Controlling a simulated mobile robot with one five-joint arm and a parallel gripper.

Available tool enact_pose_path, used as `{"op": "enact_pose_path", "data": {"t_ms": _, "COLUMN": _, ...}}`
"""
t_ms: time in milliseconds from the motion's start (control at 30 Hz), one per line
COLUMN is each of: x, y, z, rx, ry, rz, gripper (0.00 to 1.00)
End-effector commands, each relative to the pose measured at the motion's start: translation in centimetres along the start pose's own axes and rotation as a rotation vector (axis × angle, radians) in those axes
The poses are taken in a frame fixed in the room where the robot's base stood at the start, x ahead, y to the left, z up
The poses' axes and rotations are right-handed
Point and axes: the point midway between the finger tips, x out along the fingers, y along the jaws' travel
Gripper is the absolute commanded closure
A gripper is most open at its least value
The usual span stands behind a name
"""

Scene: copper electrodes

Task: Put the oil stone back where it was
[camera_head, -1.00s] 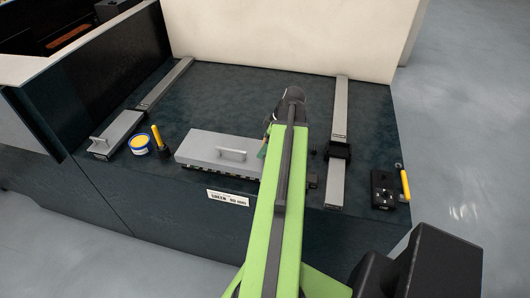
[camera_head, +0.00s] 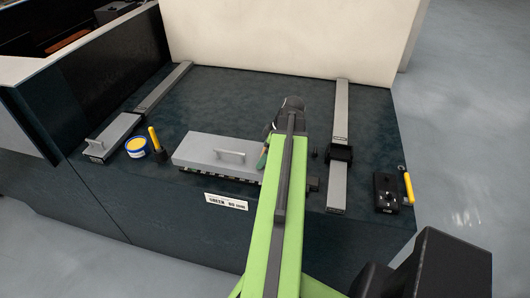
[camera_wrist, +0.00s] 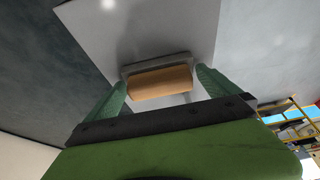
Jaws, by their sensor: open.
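My gripper (camera_wrist: 160,92) is open, with its two green fingers spread. A tan block (camera_wrist: 160,82), which looks like the oil stone, shows between the fingers in the wrist view. A grey bar runs along its far edge, and a pale grey flat surface (camera_wrist: 165,30) lies behind it. I cannot tell whether the fingers touch the block. In the head view my green arm reaches over the dark bench (camera_head: 240,95). One green finger shows just right of the grey box with a handle (camera_head: 205,150). The arm hides much of the gripper, and the block is not clear there.
Two grey rails lie on the bench, left (camera_head: 165,85) and right (camera_head: 340,110). A blue-yellow tin (camera_head: 136,148) and a yellow-handled tool (camera_head: 154,138) stand left of the box. A black device (camera_head: 387,190) sits at the right corner. A pale wall (camera_head: 290,40) closes the back.

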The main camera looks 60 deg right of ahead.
Motion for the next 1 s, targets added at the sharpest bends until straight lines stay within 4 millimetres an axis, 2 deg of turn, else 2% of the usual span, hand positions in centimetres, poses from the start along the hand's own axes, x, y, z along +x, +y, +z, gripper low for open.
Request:
{"op": "enact_pose_path", "data": {"t_ms": 167, "x": -2.1, "y": 0.0, "z": -0.3, "rx": 0.001, "ry": 0.0, "rz": 0.0, "gripper": 0.0}}
{"op": "enact_pose_path", "data": {"t_ms": 500, "x": -9.9, "y": 0.0, "z": -0.5, "rx": 0.003, "ry": 0.0, "rz": 0.001, "gripper": 0.0}}
{"op": "enact_pose_path", "data": {"t_ms": 600, "x": -11.6, "y": 0.0, "z": -0.4, "rx": 0.001, "ry": 0.0, "rz": 0.001, "gripper": 0.0}}
{"op": "enact_pose_path", "data": {"t_ms": 733, "x": -12.4, "y": 0.0, "z": -0.2, "rx": 0.001, "ry": 0.0, "rz": 0.0, "gripper": 0.0}}
{"op": "enact_pose_path", "data": {"t_ms": 1000, "x": -12.2, "y": 0.0, "z": -0.1, "rx": 0.0, "ry": 0.0, "rz": 0.0, "gripper": 0.0}}
